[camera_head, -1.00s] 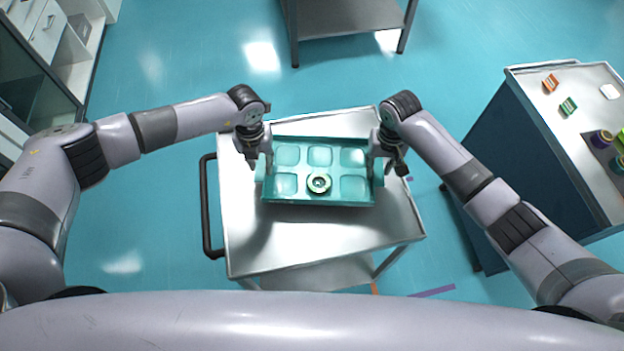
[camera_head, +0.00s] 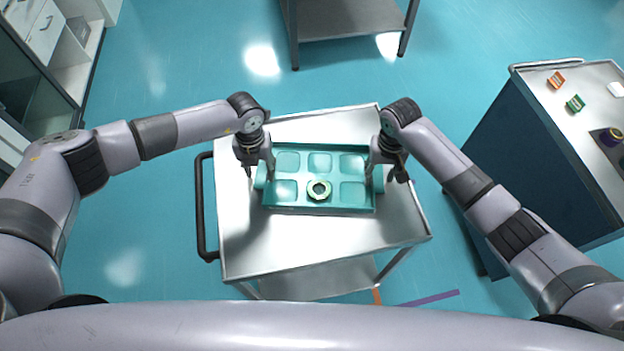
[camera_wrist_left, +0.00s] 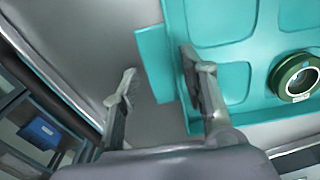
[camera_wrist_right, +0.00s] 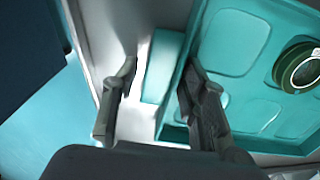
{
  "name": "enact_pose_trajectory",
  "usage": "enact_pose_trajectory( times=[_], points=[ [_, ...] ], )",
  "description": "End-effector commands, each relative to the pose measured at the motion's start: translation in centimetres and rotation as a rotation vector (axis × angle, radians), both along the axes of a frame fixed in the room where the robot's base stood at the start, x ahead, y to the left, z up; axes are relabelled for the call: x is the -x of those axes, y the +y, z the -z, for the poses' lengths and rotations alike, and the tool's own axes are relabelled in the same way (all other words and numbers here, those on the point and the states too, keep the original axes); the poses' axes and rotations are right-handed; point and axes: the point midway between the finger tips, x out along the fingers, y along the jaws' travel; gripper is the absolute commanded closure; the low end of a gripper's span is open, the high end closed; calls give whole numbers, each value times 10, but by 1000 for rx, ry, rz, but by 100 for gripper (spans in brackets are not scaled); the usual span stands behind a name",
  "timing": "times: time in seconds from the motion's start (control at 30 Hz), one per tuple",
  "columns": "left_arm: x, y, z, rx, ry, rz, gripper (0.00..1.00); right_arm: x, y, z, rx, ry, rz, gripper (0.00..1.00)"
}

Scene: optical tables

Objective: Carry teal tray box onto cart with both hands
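The teal tray box (camera_head: 345,209) lies flat over the top of the metal cart (camera_head: 310,246) and looks set down on it. It has several shallow pockets, and a green ring-shaped roll (camera_head: 311,194) is in a front middle one. My left gripper (camera_head: 259,176) is at the tray's left end. In the left wrist view its fingers (camera_wrist_left: 162,88) are apart, with the teal end handle (camera_wrist_left: 156,66) between them and a gap beside it. My right gripper (camera_head: 386,177) is at the right end. In the right wrist view its fingers (camera_wrist_right: 158,88) also stand apart around the other handle (camera_wrist_right: 162,66).
The cart's black push handle (camera_head: 203,205) is on its left side. A blue-sided table (camera_head: 535,165) with small colored items stands at the right. Another metal table (camera_head: 350,22) is at the back, and shelving (camera_head: 75,60) is at the far left. Floor between is clear.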

Motion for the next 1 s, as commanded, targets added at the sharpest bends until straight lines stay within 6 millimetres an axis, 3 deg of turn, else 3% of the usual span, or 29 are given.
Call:
enact_pose_trajectory(
  times=[0.47,1.0],
  points=[
    [-1,-2,-7,5,-2,2,52,0,2,0,-3,-1,-2,52],
    [-1,-1,-105,3,-2,1,52,0,2,0,-4,-1,-2,52]
  ],
)
